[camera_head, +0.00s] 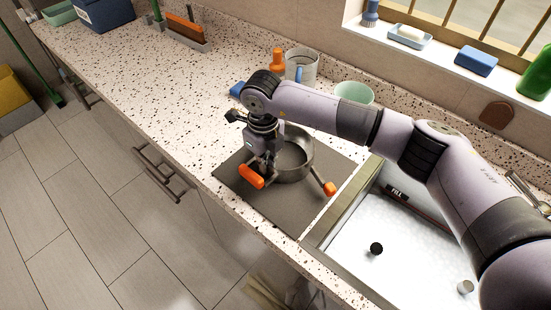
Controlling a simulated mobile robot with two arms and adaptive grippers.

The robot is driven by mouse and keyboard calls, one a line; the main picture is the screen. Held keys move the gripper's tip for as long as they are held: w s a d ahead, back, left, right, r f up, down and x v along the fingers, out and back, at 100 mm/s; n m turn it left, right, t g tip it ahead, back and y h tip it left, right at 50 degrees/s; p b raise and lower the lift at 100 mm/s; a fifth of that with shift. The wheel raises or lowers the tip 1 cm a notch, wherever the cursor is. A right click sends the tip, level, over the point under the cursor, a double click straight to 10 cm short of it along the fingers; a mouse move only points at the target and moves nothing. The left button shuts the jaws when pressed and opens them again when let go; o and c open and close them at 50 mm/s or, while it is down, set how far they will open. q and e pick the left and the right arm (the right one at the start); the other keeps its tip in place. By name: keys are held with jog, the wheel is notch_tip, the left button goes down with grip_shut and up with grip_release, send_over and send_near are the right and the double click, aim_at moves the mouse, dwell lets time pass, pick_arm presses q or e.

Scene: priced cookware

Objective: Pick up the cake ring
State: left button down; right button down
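A round, grey metal ring-shaped piece (297,166) with upright walls sits on the dark mat (293,205) beside the sink. I take it for the cake ring, but cannot tell whether it has a bottom. A short bar with an orange end (330,188) sticks out at its front right. My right gripper (257,171) points down at the left side of the ring, with an orange part at its lower end. The gripper hides the ring's left wall. I cannot tell whether it touches the ring or how far its fingers are apart. My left gripper is not in view.
The sink (425,255) lies right of the mat. Behind the ring stand a light metal can (302,62), an orange bottle (278,60) and a pale green bowl (354,92). The speckled counter (165,85) is largely clear on the left. Its front edge runs close to the mat.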

jog(key=shift+r, duration=0.15)
dwell(0.4)
notch_tip(320, 180, up, 20)
jog(key=b, duration=0.4)
jog(key=shift+b, duration=0.4)
jog(key=shift+f, duration=0.2)
